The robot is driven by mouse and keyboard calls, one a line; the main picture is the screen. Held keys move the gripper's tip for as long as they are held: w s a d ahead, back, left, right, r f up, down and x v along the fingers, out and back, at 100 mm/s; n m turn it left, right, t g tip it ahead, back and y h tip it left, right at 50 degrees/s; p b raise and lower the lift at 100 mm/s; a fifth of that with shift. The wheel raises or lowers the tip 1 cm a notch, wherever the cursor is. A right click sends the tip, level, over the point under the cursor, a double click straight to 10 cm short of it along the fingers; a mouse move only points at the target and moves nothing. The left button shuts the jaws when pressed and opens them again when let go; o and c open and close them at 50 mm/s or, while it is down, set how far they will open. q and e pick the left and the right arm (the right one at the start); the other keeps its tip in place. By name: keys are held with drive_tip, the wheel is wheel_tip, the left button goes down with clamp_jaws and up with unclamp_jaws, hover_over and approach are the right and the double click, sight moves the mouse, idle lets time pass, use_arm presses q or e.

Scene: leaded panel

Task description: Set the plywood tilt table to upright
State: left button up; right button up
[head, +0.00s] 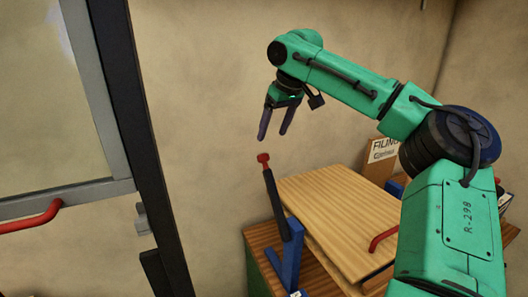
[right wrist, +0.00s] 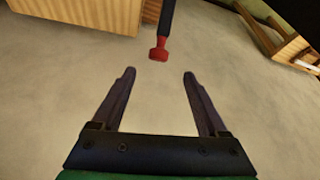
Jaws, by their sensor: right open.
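The plywood tilt table (head: 335,215) is a pale wooden board on blue supports, lying low and far from vertical; its exact slope is hard to tell. A red handle (head: 384,238) is at its right side. At its left a dark lever (head: 272,190) with a red knob (head: 263,158) rises from a blue bracket (head: 287,255). My right gripper (head: 273,136) is open and empty, fingers pointing down, just above the knob. In the right wrist view the knob (right wrist: 159,54) shows just beyond the fingertips (right wrist: 159,74), apart from them. My left gripper is not in view.
A brown wooden bench top (head: 262,240) lies under the tilt table. A glazed door or window with a grey frame and red handle (head: 30,218) stands at the left. A "FILING" sign (head: 382,150) stands behind the board. Space around the gripper is clear before the wall.

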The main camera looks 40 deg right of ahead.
sight(263, 155)
drive_tip(key=p+x, duration=0.1)
drive_tip(key=x, duration=0.3)
drive_tip(key=shift+f, duration=0.35)
drive_tip(key=w+f, duration=0.2)
drive_tip(key=f, duration=0.1)
drive_tip(key=w+f, duration=0.1)
drive_tip(key=shift+w+d+f+p, duration=0.3)
drive_tip(key=shift+d+f+p, duration=0.05)
drive_tip(key=shift+s+f, duration=0.1)
drive_tip(key=shift+s+a+r, duration=0.2)
drive_tip(key=shift+s+r, duration=0.05)
drive_tip(key=shift+s, duration=0.25)
drive_tip(key=c, duration=0.4)
clamp_jaws()
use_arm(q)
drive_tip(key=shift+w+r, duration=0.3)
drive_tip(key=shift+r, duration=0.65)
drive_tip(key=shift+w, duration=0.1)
